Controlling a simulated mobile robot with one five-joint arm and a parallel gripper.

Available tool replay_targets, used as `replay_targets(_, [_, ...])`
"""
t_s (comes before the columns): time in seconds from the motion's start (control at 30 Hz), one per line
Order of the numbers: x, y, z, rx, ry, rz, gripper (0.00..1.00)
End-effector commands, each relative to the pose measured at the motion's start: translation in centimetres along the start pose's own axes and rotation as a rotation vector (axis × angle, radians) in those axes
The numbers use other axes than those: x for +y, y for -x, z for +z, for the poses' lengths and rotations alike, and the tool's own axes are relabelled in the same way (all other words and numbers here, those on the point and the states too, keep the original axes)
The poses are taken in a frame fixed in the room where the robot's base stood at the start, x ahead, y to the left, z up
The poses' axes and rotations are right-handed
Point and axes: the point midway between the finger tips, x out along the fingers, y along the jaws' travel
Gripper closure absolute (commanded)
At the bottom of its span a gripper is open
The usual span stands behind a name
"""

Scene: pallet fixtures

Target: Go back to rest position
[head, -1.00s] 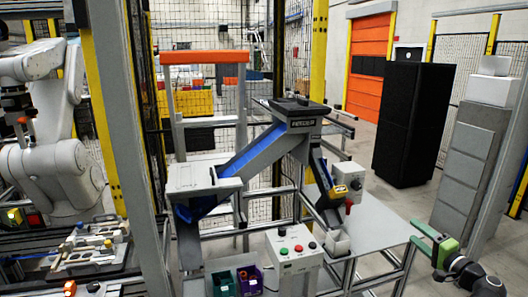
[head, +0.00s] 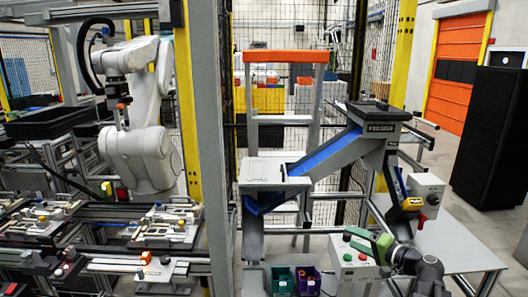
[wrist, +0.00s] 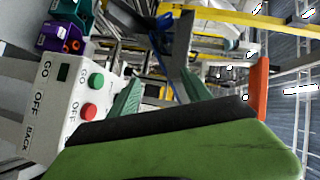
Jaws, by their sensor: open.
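My gripper (head: 380,243) shows green in the head view, at the end of my dark arm at the lower right. It overlaps the right side of a white control box (head: 345,272) in that view. I cannot tell the gap between them. In the wrist view my gripper (wrist: 160,95) has its green fingers apart with nothing held between them. The box (wrist: 55,115) also shows there at the left, with a green button, a red button and GO, OFF and BACK labels.
A feeder with a blue chute (head: 330,153) stands behind the gripper. A grey table (head: 455,248) lies to the right. Teal (head: 283,281) and purple (head: 307,281) bins sit left of the box. A white robot arm (head: 140,150) stands over fixtures at the left.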

Motion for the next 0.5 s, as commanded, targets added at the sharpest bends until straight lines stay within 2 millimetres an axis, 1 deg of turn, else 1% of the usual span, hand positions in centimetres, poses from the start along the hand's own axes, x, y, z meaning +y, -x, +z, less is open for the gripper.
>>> replay_targets(0.03, [-0.6,-3.3,3.7,-0.089,0.031,0.024,0.43])
replay_targets(0.07, [-0.7,-4.9,5.8,-0.14,0.051,0.045,0.43])
replay_targets(0.1, [-0.9,-6.9,8.7,-0.212,0.081,0.073,0.43])
replay_targets(0.17, [-0.9,-9.4,13.2,-0.317,0.131,0.124,0.43])
replay_targets(0.2, [-0.7,-10.7,16.2,-0.388,0.166,0.161,0.43])
replay_targets(0.23, [-0.5,-11.5,18.3,-0.438,0.194,0.191,0.43])
replay_targets(0.27, [-0.3,-12.2,20.4,-0.489,0.224,0.222,0.43])
replay_targets(0.3, [0.1,-12.8,23.2,-0.556,0.266,0.269,0.43])
replay_targets(0.37, [1.0,-13.3,27.1,-0.654,0.334,0.35,0.43])
replay_targets(0.4, [1.8,-13.2,29.4,-0.719,0.386,0.416,0.43])
replay_targets(0.43, [2.5,-12.9,30.9,-0.763,0.425,0.47,0.43])
replay_targets(0.5, [4.3,-11.7,32.6,-0.836,0.502,0.602,0.43])
